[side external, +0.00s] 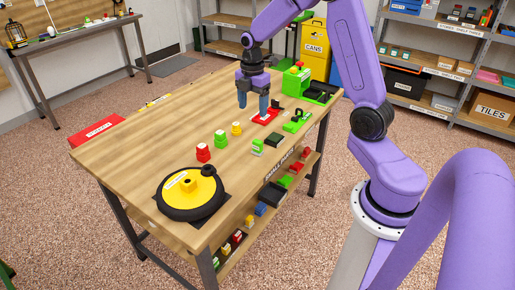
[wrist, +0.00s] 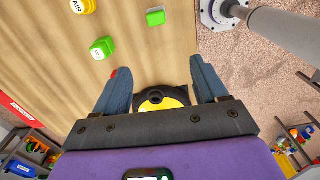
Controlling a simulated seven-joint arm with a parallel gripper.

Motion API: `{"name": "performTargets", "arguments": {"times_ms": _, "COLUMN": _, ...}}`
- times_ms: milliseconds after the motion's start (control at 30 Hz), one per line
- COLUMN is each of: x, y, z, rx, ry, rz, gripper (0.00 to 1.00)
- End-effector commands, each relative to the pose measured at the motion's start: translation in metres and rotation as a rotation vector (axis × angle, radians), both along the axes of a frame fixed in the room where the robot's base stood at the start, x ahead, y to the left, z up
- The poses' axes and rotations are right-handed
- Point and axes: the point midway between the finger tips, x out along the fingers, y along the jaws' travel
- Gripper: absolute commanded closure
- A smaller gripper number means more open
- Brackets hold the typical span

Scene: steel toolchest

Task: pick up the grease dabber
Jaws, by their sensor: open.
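I cannot tell for sure which object is the grease dabber; none carries a name I can read as that. My gripper (side external: 254,108) is open above the bench, close to a flat red piece with a white label (side external: 266,116). In the wrist view the fingers (wrist: 157,82) stand wide apart, with nothing visibly held. A black and yellow round object (wrist: 162,100) shows between them, partly hidden by the gripper body. Small dark and green items (side external: 296,122) lie right of the gripper in the side view.
The wooden bench (side external: 130,145) has a yellow wheel with a black tyre (side external: 190,193) at its near end. A green machine (side external: 297,82) is behind. The bench's left side is mostly clear.

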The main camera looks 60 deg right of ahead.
Motion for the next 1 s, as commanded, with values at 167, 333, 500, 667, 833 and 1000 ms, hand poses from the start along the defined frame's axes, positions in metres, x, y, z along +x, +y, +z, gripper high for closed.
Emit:
{"name": "performTargets", "arguments": {"times_ms": 167, "x": 0.005, "y": -0.022, "z": -0.008, "rx": 0.000, "ry": 0.003, "rz": 0.023, "gripper": 0.28}}
{"name": "performTargets", "arguments": {"times_ms": 333, "x": 0.005, "y": -0.024, "z": -0.027, "rx": 0.001, "ry": 0.005, "rz": 0.027, "gripper": 0.28}}
{"name": "performTargets", "arguments": {"times_ms": 500, "x": 0.004, "y": -0.024, "z": -0.059, "rx": 0.001, "ry": 0.007, "rz": 0.027, "gripper": 0.28}}
{"name": "performTargets", "arguments": {"times_ms": 667, "x": 0.004, "y": -0.023, "z": -0.089, "rx": 0.001, "ry": 0.007, "rz": 0.027, "gripper": 0.28}}
{"name": "performTargets", "arguments": {"times_ms": 833, "x": 0.004, "y": -0.024, "z": -0.115, "rx": 0.001, "ry": 0.004, "rz": 0.026, "gripper": 0.28}}
{"name": "performTargets", "arguments": {"times_ms": 1000, "x": 0.005, "y": -0.024, "z": -0.127, "rx": 0.000, "ry": 0.001, "rz": 0.025, "gripper": 0.28}}
